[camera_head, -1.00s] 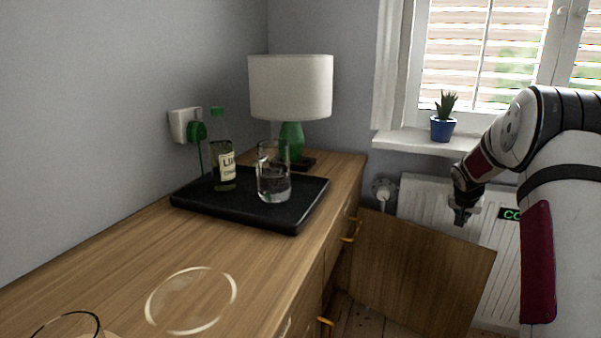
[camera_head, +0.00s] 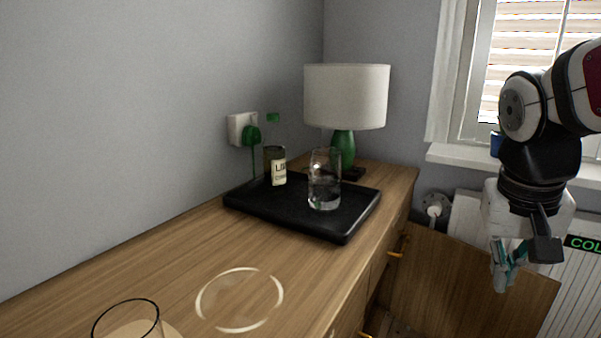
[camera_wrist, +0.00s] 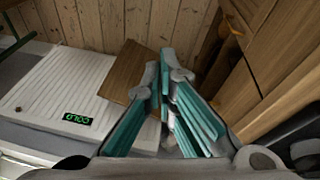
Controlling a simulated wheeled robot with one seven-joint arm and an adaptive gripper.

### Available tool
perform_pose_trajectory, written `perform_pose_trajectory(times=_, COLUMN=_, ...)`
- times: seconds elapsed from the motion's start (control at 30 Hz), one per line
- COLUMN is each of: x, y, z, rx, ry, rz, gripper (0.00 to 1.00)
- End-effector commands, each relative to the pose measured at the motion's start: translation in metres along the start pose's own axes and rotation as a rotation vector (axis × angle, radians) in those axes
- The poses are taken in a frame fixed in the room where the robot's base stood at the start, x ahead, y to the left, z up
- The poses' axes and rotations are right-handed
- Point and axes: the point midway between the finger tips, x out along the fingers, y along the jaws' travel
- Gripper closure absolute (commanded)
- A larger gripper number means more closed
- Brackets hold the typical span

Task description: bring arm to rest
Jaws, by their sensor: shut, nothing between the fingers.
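My gripper (camera_head: 503,278) hangs at the right in the head view, in front of the radiator and to the right of the wooden cabinet. Its fingers point down and are shut with nothing between them.
A cabinet (camera_head: 150,262) bears a black tray (camera_head: 290,222) with a bottle (camera_head: 275,168) and glass (camera_head: 324,182). Behind stands a lamp (camera_head: 346,98). Another glass (camera_head: 128,318) is at the front. An open wooden door (camera_head: 470,285) and radiator (camera_wrist: 50,85) lie near my gripper.

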Motion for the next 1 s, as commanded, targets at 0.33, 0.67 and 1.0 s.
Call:
perform_pose_trajectory(times=0.33, x=-0.018, y=-0.016, z=0.156, rx=-0.216, ry=-0.132, rz=-0.112, gripper=1.0)
perform_pose_trajectory(times=0.67, x=-0.021, y=-0.016, z=0.23, rx=-0.346, ry=-0.199, rz=-0.184, gripper=1.0)
perform_pose_trajectory(times=1.0, x=-0.072, y=-0.012, z=0.205, rx=-0.341, ry=-0.141, rz=-0.192, gripper=1.0)
